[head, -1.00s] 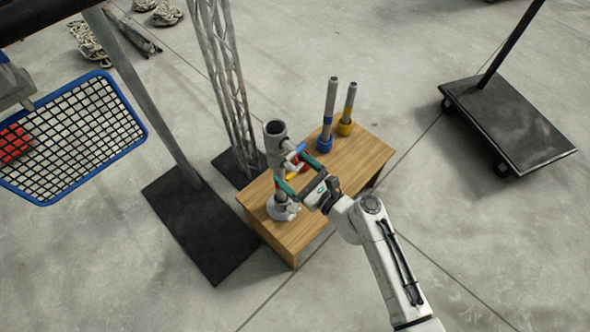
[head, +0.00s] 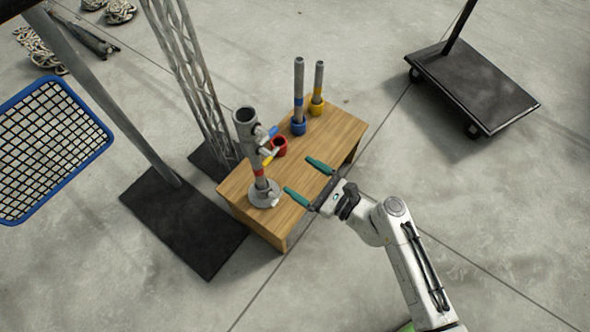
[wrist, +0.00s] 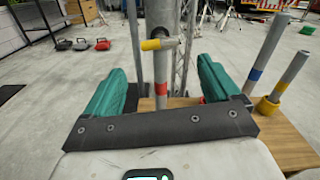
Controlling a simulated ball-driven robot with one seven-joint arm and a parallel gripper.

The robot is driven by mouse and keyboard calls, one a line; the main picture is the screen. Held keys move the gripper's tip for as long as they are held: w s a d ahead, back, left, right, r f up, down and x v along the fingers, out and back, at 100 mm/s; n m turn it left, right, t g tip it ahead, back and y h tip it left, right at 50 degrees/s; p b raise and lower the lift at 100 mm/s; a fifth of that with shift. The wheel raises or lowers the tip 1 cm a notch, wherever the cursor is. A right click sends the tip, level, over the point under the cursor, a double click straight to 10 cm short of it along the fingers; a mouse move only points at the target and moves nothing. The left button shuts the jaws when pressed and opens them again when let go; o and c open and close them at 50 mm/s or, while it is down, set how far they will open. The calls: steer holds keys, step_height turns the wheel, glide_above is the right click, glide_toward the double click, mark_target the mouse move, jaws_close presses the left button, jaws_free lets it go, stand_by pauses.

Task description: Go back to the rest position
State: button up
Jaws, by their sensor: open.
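My gripper (head: 309,181) is open and empty, its two green fingers spread over the front edge of the wooden table (head: 315,190). A grey upright stand (head: 247,135) with a wide open tube on top, a red band and a round base is on the table's left part, just beyond the fingers and apart from them. In the wrist view the stand's pole (wrist: 161,75) with its yellow-ended handle (wrist: 158,44) shows between the green fingers. My white arm reaches in from the lower right.
A blue-banded pole (head: 298,90) and a yellow-based pole (head: 318,80) stand at the table's back, near a red cup (head: 279,146). A lattice tower (head: 190,70) and a blue-rimmed basket (head: 50,145) are left. A black cart (head: 475,88) is at right; open floor lies between.

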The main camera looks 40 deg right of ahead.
stand_by(0.6)
steer(key=s+a+r+n+g+y+p, duration=0.1)
steer(key=s+a+n+g+p, duration=0.3)
steer(key=n, duration=0.6)
steer(key=s+a+r+n+g+y+p, duration=0.1)
steer(key=s+a+n+g+p, duration=0.1)
steer(key=s+n+g, duration=0.6)
steer(key=s+d+r+n+g+h+p, duration=0.3)
steer(key=s+d+r+n+h, duration=0.4)
steer(key=d+n, duration=0.3)
steer(key=shift+d+r+n+g+h, duration=0.35)
steer(key=shift+r+n+g, duration=0.25)
steer(key=shift+n, duration=0.5)
